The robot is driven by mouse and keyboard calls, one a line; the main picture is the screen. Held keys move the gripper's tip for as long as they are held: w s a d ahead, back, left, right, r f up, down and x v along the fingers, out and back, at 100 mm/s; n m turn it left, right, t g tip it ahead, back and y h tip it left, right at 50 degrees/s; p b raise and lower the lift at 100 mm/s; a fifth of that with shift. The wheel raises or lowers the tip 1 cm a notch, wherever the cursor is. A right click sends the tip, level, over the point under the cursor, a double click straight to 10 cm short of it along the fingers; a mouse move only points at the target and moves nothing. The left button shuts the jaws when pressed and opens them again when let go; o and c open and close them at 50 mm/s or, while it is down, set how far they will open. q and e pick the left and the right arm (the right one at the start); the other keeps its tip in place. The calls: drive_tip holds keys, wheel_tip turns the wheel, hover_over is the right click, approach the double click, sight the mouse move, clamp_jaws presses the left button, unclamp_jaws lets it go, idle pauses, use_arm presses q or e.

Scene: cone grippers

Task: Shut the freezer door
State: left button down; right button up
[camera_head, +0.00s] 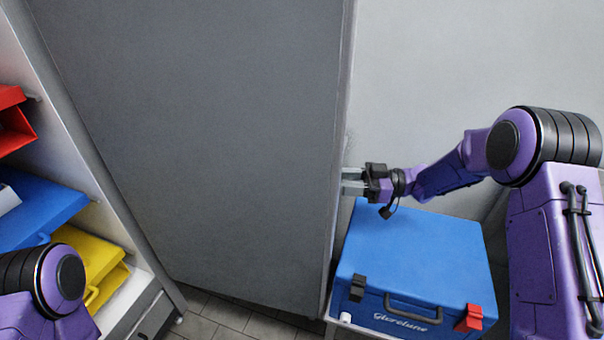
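A large flat dark grey panel, which looks like the freezer door (200,130), fills the left middle of the head view and stands upright. Its right edge runs down the middle of the picture.
A blue case (420,255) with black and red latches sits below my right forearm. At the left a white shelf unit (75,150) holds red (12,120), blue (40,205) and yellow (95,250) cases. Tiled floor (225,315) shows below the panel.

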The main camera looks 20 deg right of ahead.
drive_tip(key=p+x, duration=0.1)
drive_tip(key=x, duration=0.8)
drive_tip(key=shift+p, duration=0.35)
drive_tip(key=shift+s, duration=0.1)
drive_tip(key=shift+c, duration=0.3)
clamp_jaws()
